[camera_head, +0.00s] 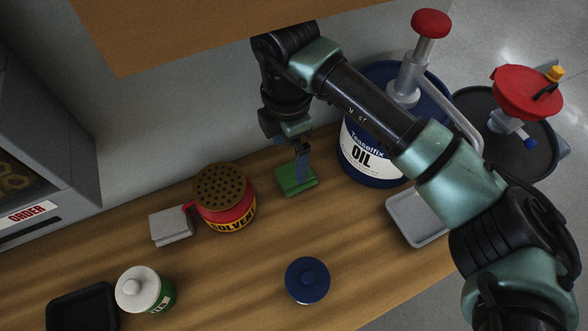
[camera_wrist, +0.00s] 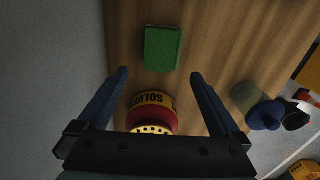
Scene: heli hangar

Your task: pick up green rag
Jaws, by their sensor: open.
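The green rag (camera_head: 292,184) is a folded flat block lying on the wooden bench, left of the blue oil drum. In the wrist view the green rag (camera_wrist: 162,48) lies just beyond the fingertips, roughly centred between them. My gripper (camera_head: 302,178) points down over the rag in the head view, and a finger hides part of it. I cannot tell the exact height of the fingertips above the rag.
A red solvent can (camera_head: 228,208) stands left of the rag, beside a folded grey cloth (camera_head: 171,226). The oil drum (camera_head: 367,166) stands close right. A grey tray (camera_head: 415,222), blue-lidded can (camera_head: 307,279) and white-lidded green can (camera_head: 147,290) are nearer. Bench in front of the rag is clear.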

